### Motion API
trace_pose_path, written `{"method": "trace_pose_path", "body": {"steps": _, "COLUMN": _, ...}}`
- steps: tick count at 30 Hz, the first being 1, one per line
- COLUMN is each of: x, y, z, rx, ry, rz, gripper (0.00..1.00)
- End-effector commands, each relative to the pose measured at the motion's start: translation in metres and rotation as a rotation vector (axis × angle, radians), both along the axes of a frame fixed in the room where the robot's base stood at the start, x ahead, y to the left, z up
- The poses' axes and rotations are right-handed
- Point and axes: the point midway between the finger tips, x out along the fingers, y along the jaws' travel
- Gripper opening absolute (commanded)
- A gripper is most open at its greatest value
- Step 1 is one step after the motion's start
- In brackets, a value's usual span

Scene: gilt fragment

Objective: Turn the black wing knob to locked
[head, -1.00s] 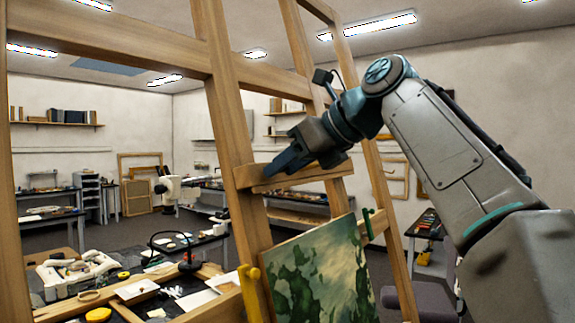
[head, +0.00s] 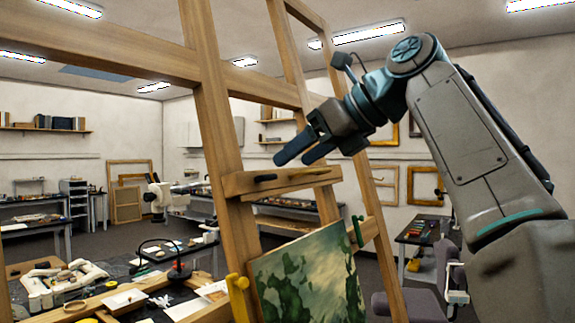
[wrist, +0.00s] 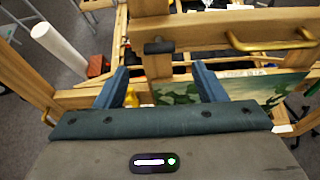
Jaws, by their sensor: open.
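The black wing knob (head: 265,178) sits on the front of the short wooden crossbar (head: 235,187) of the easel. In the wrist view the knob (wrist: 159,47) shows as a short dark bar lying lengthwise along the crossbar (wrist: 210,33). Any lock marking is too small to read. My gripper (head: 294,157) is open and empty, above and to the right of the knob in the head view. In the wrist view my gripper's (wrist: 160,72) two blue fingers stand apart, with the knob between and beyond them, untouched.
A brass handle (wrist: 270,44) is on the same crossbar, right of the knob. A green landscape painting (head: 308,275) stands below, beside a yellow clamp (head: 238,290) and a green clamp (head: 358,231). A cluttered worktable (head: 130,258) lies behind the easel.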

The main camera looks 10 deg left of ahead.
Motion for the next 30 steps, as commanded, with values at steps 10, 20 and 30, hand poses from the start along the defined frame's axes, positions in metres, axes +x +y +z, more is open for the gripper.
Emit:
{"method": "trace_pose_path", "body": {"steps": 10, "x": -0.005, "y": -0.012, "z": 0.007, "rx": -0.001, "ry": 0.0, "rz": -0.001, "gripper": 0.64}}
{"method": "trace_pose_path", "body": {"steps": 20, "x": -0.005, "y": -0.012, "z": 0.007, "rx": -0.001, "ry": 0.0, "rz": 0.0, "gripper": 0.64}}
{"method": "trace_pose_path", "body": {"steps": 30, "x": 0.005, "y": -0.018, "z": -0.022, "rx": -0.116, "ry": -0.116, "rz": 0.03, "gripper": 0.64}}
